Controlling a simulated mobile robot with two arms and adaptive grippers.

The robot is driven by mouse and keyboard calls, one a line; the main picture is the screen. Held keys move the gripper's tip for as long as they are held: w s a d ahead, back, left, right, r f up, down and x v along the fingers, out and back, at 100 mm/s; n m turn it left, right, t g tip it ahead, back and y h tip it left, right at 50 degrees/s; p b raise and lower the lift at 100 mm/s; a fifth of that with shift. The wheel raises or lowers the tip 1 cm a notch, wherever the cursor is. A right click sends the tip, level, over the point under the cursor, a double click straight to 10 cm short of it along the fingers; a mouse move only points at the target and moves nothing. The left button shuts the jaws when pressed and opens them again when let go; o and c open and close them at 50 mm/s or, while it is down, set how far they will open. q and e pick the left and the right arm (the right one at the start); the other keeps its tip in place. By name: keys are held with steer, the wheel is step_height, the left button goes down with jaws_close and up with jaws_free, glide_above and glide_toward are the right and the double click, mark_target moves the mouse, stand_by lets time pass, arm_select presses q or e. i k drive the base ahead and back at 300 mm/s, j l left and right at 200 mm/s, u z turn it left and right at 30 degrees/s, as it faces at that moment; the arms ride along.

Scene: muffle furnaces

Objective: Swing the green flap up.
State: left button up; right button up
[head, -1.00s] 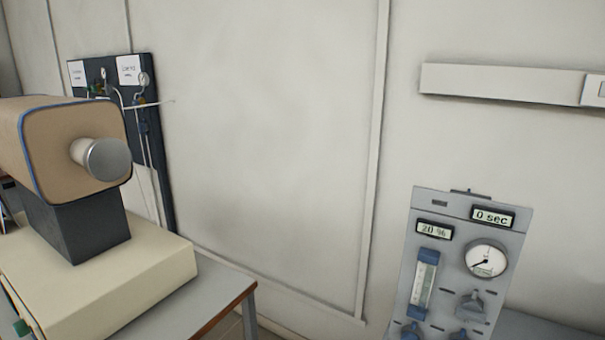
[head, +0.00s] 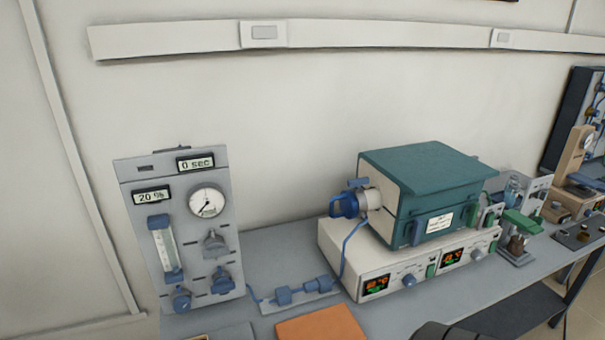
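A small green flap-like piece (head: 522,221) sits on top of a low metal stand at the right of the bench, just right of the furnace. It looks roughly level, and I cannot tell from here how it is hinged. A teal-green box furnace (head: 425,185) stands left of it on a cream control base with orange-lit displays. The furnace has a blue-and-white fitting on its left end. I cannot tell whether any part of the furnace is the flap. Neither of my grippers can be made out in the head view.
A grey gas panel (head: 185,235) with a gauge and displays stands at the left. An orange pad (head: 320,326) lies at the front of the grey bench (head: 270,262). A dark shape, unclear, shows at the bottom edge. More equipment crowds the right end.

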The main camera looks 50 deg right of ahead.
mark_target(513, 217)
steer(key=z, duration=3.1)
steer(key=i+l, duration=0.35)
steer(key=i+u, duration=0.05)
